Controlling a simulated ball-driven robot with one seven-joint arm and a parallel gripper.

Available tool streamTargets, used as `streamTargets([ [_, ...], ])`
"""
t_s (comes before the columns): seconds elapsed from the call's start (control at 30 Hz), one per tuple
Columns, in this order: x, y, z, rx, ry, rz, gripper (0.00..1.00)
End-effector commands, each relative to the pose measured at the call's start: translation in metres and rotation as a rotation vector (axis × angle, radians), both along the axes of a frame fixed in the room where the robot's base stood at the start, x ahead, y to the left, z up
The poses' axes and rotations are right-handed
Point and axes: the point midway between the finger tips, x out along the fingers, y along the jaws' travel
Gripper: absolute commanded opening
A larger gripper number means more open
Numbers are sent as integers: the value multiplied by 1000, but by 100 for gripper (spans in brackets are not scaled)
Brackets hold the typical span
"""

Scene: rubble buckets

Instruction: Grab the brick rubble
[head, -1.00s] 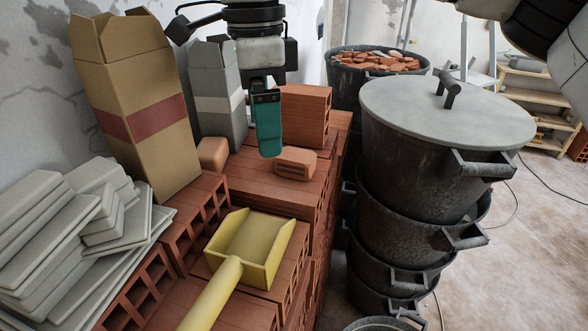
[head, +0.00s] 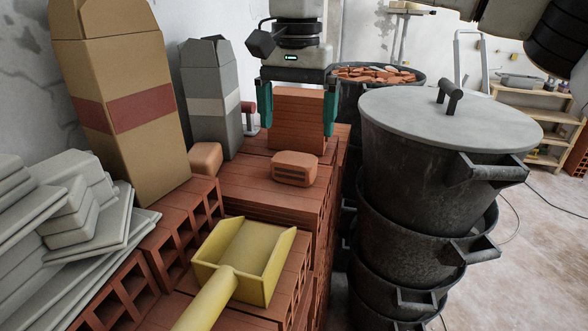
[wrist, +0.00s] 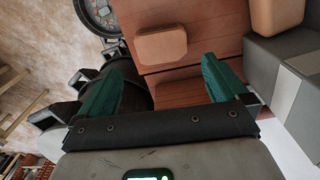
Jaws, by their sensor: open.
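My gripper (head: 298,125) hangs fingers-down over the brick stack, its two green fingers wide apart and empty. A small slotted brick piece (head: 294,168) lies on the stack, nearer than the fingers; in the wrist view it lies just beyond the fingertips (wrist: 162,43). A second rounded brick piece (head: 206,158) lies to its left, also in the wrist view's top right (wrist: 276,14). A taller red brick block (head: 298,108) shows between the fingers in the head view; whether it is between or behind them, I cannot tell. Broken brick pieces (head: 375,75) fill a dark bucket at the back.
A yellow scoop (head: 246,260) lies in front on hollow bricks. A brown bag (head: 125,100) and a grey bag (head: 212,100) stand left; grey slabs (head: 60,220) lie nearby. Stacked dark buckets (head: 410,160) with a lid (head: 450,120) rise close on the right.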

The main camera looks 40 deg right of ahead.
Motion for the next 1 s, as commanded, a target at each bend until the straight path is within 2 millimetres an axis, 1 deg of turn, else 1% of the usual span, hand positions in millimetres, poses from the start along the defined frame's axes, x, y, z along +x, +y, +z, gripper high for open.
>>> streamTargets([
  [0.03,0,0,-9,1,2,0,100],
  [0.13,0,0,-24,1,2,-1,100],
  [0.37,0,1,-41,1,1,-1,100],
  [0.47,0,2,-52,1,2,-1,100],
  [0.6,1,4,-74,2,2,-2,100],
  [0.7,1,4,-83,2,1,-1,100],
  [0.93,1,4,-85,1,1,-1,100],
  [1.0,1,4,-85,1,1,-1,93],
])
